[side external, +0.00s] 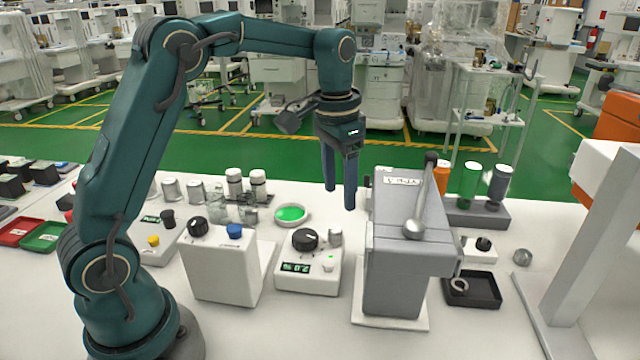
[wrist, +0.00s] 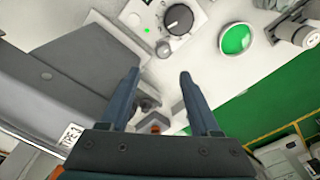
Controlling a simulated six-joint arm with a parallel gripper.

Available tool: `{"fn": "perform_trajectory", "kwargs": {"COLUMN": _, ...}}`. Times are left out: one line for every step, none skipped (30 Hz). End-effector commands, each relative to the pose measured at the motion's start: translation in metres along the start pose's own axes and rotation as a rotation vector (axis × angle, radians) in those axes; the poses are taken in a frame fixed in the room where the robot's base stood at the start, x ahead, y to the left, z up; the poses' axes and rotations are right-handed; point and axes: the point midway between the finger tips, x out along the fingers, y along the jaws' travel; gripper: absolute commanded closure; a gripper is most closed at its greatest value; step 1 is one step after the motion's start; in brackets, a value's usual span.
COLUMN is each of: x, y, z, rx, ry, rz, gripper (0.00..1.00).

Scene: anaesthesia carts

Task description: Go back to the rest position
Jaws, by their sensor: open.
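My gripper (side external: 340,190) hangs from my teal arm with its two blue fingers pointing down and apart. It is open and empty, above the table between the green-topped round dish and the grey machine. In the wrist view the fingers of my gripper (wrist: 160,85) stand apart with nothing held between them. The grey machine (side external: 400,265) with a ball-ended lever (side external: 420,205) stands just right of the fingers. It also shows at the left of the wrist view (wrist: 60,95).
A dial box with a green display (side external: 308,272) and a white box with black and blue knobs (side external: 222,268) stand left of the machine. The green-topped dish (side external: 291,214) lies behind. Coloured cylinders (side external: 470,182) stand in a grey rack at right. A black tray (side external: 472,290) lies in front.

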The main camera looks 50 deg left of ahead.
Motion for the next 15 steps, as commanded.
{"fn": "perform_trajectory", "kwargs": {"x": -0.016, "y": 0.005, "z": 0.004, "rx": 0.01, "ry": 0.033, "rz": -0.008, "gripper": 0.37}}
{"fn": "perform_trajectory", "kwargs": {"x": -0.024, "y": 0.008, "z": 0.007, "rx": 0.015, "ry": 0.051, "rz": -0.013, "gripper": 0.37}}
{"fn": "perform_trajectory", "kwargs": {"x": -0.034, "y": 0.012, "z": 0.013, "rx": 0.02, "ry": 0.075, "rz": -0.018, "gripper": 0.37}}
{"fn": "perform_trajectory", "kwargs": {"x": -0.041, "y": 0.015, "z": 0.018, "rx": 0.023, "ry": 0.091, "rz": -0.021, "gripper": 0.37}}
{"fn": "perform_trajectory", "kwargs": {"x": -0.048, "y": 0.018, "z": 0.023, "rx": 0.024, "ry": 0.108, "rz": -0.025, "gripper": 0.37}}
{"fn": "perform_trajectory", "kwargs": {"x": -0.056, "y": 0.022, "z": 0.029, "rx": 0.026, "ry": 0.131, "rz": -0.029, "gripper": 0.37}}
{"fn": "perform_trajectory", "kwargs": {"x": -0.06, "y": 0.025, "z": 0.035, "rx": 0.026, "ry": 0.147, "rz": -0.032, "gripper": 0.37}}
{"fn": "perform_trajectory", "kwargs": {"x": -0.065, "y": 0.028, "z": 0.041, "rx": 0.026, "ry": 0.162, "rz": -0.034, "gripper": 0.37}}
{"fn": "perform_trajectory", "kwargs": {"x": -0.071, "y": 0.032, "z": 0.049, "rx": 0.024, "ry": 0.184, "rz": -0.037, "gripper": 0.37}}
{"fn": "perform_trajectory", "kwargs": {"x": -0.074, "y": 0.035, "z": 0.055, "rx": 0.023, "ry": 0.201, "rz": -0.039, "gripper": 0.37}}
{"fn": "perform_trajectory", "kwargs": {"x": -0.077, "y": 0.038, "z": 0.061, "rx": 0.022, "ry": 0.216, "rz": -0.041, "gripper": 0.37}}
{"fn": "perform_trajectory", "kwargs": {"x": -0.081, "y": 0.042, "z": 0.07, "rx": 0.019, "ry": 0.238, "rz": -0.043, "gripper": 0.37}}
{"fn": "perform_trajectory", "kwargs": {"x": -0.083, "y": 0.044, "z": 0.076, "rx": 0.016, "ry": 0.252, "rz": -0.044, "gripper": 0.37}}
{"fn": "perform_trajectory", "kwargs": {"x": -0.084, "y": 0.047, "z": 0.083, "rx": 0.013, "ry": 0.268, "rz": -0.044, "gripper": 0.37}}
{"fn": "perform_trajectory", "kwargs": {"x": -0.085, "y": 0.051, "z": 0.092, "rx": 0.01, "ry": 0.288, "rz": -0.045, "gripper": 0.37}}
